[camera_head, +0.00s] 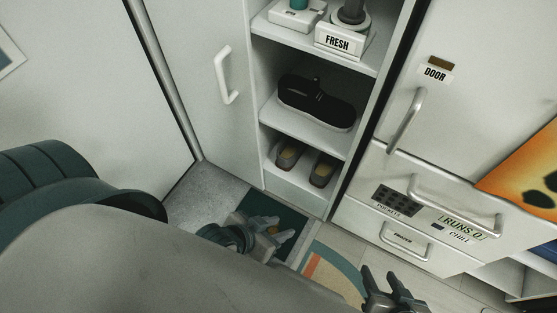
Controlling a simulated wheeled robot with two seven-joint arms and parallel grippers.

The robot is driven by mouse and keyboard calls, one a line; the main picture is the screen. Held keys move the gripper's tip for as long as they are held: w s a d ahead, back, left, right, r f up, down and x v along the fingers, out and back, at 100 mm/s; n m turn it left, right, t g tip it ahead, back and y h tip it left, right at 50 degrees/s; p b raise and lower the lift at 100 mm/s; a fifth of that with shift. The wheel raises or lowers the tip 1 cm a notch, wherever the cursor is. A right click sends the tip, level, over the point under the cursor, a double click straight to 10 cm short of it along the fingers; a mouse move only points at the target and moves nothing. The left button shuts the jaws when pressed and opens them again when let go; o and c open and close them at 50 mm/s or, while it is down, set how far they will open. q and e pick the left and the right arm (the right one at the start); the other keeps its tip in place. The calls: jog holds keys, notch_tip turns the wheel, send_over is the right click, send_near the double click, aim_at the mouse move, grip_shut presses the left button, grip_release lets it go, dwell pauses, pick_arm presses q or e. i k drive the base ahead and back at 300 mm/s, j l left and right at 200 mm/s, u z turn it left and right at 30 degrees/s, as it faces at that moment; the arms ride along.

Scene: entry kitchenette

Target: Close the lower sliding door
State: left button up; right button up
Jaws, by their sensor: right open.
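A tall white cabinet stands ajar in the head view, with its shelves showing. The white door panel (185,60) with a vertical bar handle (226,76) is at the left of the shelf opening. I cannot tell for certain which panel is the lower sliding door. My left gripper (284,231) is low, over the dark mat in front of the cabinet, well below the handle and apart from it. Its finger gap is unclear. My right gripper (395,283) is open and empty at the bottom, below the drawers and touching nothing visible.
To the right are a "DOOR" panel (440,115) and handled drawers (395,235). A dark green mat (290,215) lies on the floor.

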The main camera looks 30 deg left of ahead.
aim_at(207, 45)
jog(key=u, duration=1.4)
